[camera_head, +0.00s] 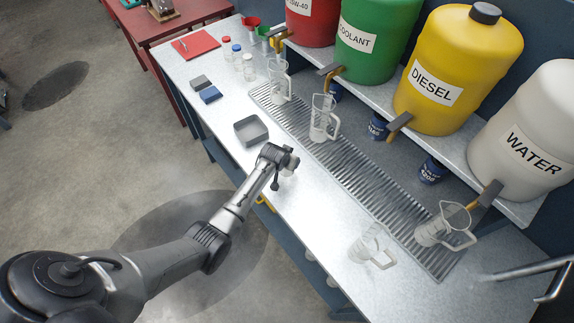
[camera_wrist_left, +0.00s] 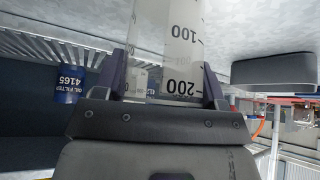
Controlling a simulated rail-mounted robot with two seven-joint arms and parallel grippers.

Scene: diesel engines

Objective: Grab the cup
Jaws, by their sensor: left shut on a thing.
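My left gripper (camera_head: 286,163) is over the front part of the metal bench, just right of a small grey tray. In the left wrist view its two dark fingers (camera_wrist_left: 165,88) are shut on a clear cup (camera_wrist_left: 180,45) with black measuring marks, one finger on each side. In the head view this cup is mostly hidden by the gripper. Other clear cups with handles stand on the bench: two on the slotted grate at the back (camera_head: 278,82) and middle (camera_head: 322,118), one at its front right end (camera_head: 443,226), and one off the grate (camera_head: 370,247). My right gripper is out of view.
A grey tray (camera_head: 251,130) lies left of the gripper. The slotted grate (camera_head: 365,170) runs along the bench below red, green (camera_head: 375,38), yellow (camera_head: 447,70) and white (camera_head: 530,130) drums with taps. Blue oil filters (camera_head: 432,171) stand beneath. A metal pipe (camera_head: 530,270) reaches in at right.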

